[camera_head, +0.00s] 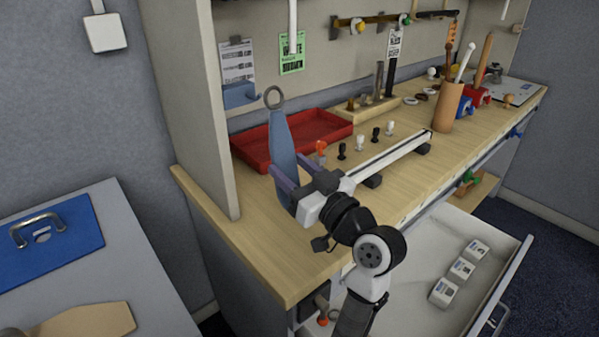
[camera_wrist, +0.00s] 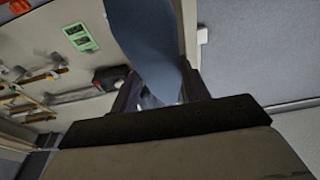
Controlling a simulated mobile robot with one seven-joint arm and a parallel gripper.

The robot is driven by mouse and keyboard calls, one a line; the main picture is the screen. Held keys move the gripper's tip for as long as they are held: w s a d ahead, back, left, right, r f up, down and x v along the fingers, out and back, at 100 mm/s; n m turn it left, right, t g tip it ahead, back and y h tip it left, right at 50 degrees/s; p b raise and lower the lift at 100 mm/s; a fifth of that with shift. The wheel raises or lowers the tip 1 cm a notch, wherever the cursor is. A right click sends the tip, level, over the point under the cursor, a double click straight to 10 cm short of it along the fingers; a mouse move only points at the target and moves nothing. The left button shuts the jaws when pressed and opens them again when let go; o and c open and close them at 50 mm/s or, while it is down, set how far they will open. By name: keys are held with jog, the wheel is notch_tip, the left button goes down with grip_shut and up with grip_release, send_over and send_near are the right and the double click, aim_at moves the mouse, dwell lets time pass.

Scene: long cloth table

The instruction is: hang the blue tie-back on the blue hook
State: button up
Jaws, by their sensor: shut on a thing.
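My gripper (camera_head: 286,187) is shut on the lower part of the blue tie-back (camera_head: 281,137). The tie-back is a long grey-blue strip held upright above the bench, with a grey ring (camera_head: 273,97) at its top end. In the wrist view the tie-back (camera_wrist: 148,45) rises between the dark fingers (camera_wrist: 158,88), and its ring is out of view. The blue hook (camera_head: 239,94) is on the back panel, to the left of the ring in the head view. The ring and hook appear apart. I cannot tell their distance in depth.
A red tray (camera_head: 245,149) lies on the bench behind the tie-back. Small black, white and red pegs (camera_head: 361,142) stand right of it. A side panel (camera_head: 190,100) edges the bench at left. An open drawer (camera_head: 425,250) sticks out below at right.

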jog(key=shift+w+a+f, duration=0.1)
jog(key=shift+w+a, duration=0.6)
jog(key=shift+w, duration=0.25)
jog(key=shift+w+a+f, duration=0.1)
jog(key=shift+w+a, duration=0.6)
jog(key=shift+w, duration=0.2)
jog(key=shift+w+a+f+b, duration=0.35)
jog(key=shift+w+f+b, duration=0.25)
jog(key=shift+f+b, duration=0.15)
jog(key=shift+c, duration=0.3)
jog(key=shift+f, duration=0.1)
jog(key=o, duration=1.1)
